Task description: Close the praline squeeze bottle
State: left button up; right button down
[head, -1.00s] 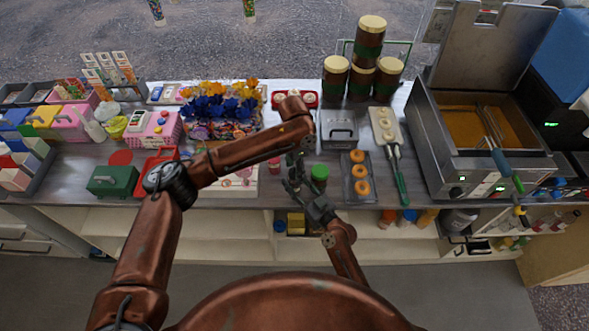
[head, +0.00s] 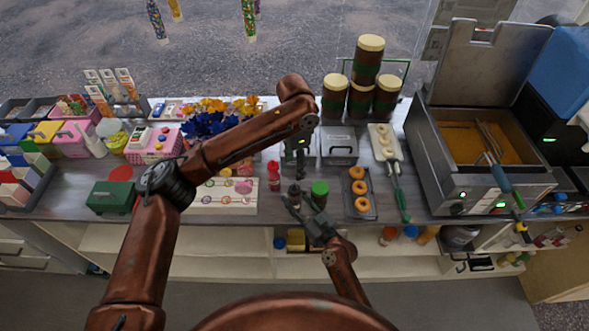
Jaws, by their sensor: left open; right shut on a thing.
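A small dark bottle (head: 294,194), which looks like the praline squeeze bottle, stands near the counter's front edge. My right gripper (head: 302,209) reaches up from the front and is shut on this bottle, low on its body. My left gripper (head: 299,164) points down, open, above and behind the bottle, with a visible gap between them. I see nothing clear between its fingers. Whether a cap sits on the bottle is too small to tell.
A green-lidded jar (head: 319,189) stands close on the right and a red bottle (head: 273,176) on the left. The fryer (head: 455,187) is at right.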

jog(key=c, duration=1.2)
grip_release()
jog(key=v, duration=1.2)
